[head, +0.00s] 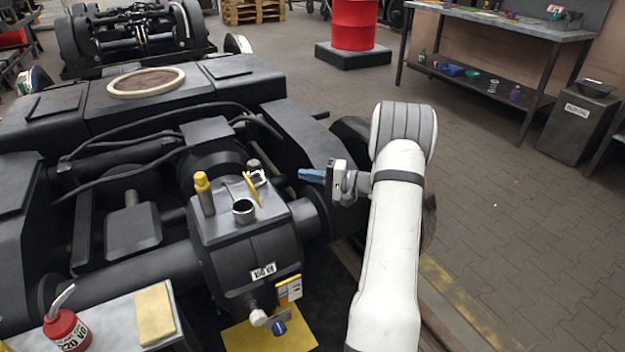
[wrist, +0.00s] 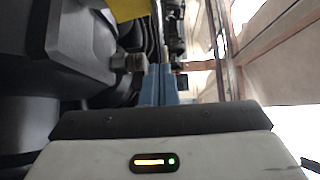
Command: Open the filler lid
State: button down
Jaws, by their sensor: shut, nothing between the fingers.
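The dark gearbox (head: 245,250) stands in the bogie frame in the head view. On its top, the round filler neck (head: 243,211) shows its dark opening uncovered. The yellow filler lid (head: 252,189) stands steeply tilted up at the neck's far side, seen nearly edge-on. My gripper (head: 300,174) is to the right of the lid, apart from it, with its blue fingers shut and empty, pointing left. The fingers also show in the wrist view (wrist: 161,72).
A yellow-capped post (head: 203,192) stands left of the neck, and a pale bracket-like part (head: 257,177) behind the lid. A red oil can (head: 66,327) and yellow cloth (head: 155,313) are on the front-left table. Hoses (head: 150,115) cross the bogie. Floor at right is open.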

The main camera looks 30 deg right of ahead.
aim_at(259, 186)
jog(key=w+a+b, duration=0.1)
jog(key=w+a, duration=0.2)
jog(key=a, duration=0.5)
jog(key=shift+w+b, duration=0.35)
jog(key=shift+a, duration=0.1)
jog(key=shift+a+r+n+g+h+b, duration=0.4)
jog(key=shift+a+r+n+h+b, duration=0.15)
jog(key=shift+b, duration=0.45)
jog(key=shift+f, duration=0.1)
